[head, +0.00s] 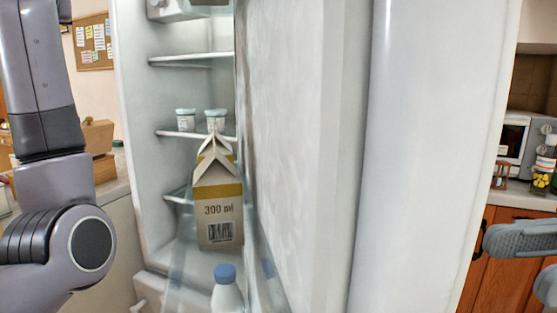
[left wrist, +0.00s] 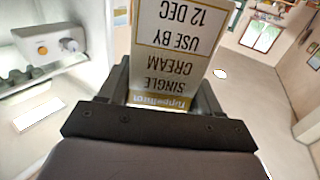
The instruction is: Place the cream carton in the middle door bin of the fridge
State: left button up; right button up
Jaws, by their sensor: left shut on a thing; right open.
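The cream carton (left wrist: 185,32), white with a yellow band and "SINGLE CREAM" printed upside down in the left wrist view, is between the fingers of my left gripper (left wrist: 163,85), which is shut on it. That gripper is not visible in the head view. There a gable-topped carton (head: 218,207) marked "300 ml" shows in front of the fridge shelves; I cannot tell whether it is the same carton. The fridge door (head: 435,150) stands open, its clear door bins (head: 268,272) seen nearly edge-on. My right gripper (head: 512,262) is open at the right edge.
A blue-capped bottle (head: 227,291) is below the carton. Small tubs (head: 186,120) stand on a fridge shelf. The left wrist view shows a control knob (left wrist: 69,45) inside the fridge. A counter with jars (head: 541,180) and a microwave (head: 513,137) lies right of the door.

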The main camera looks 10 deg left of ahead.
jog(key=s+a+p, duration=0.1)
jog(key=a, duration=0.6)
jog(key=shift+a, duration=0.4)
grip_shut()
jog(key=shift+w+d, duration=0.1)
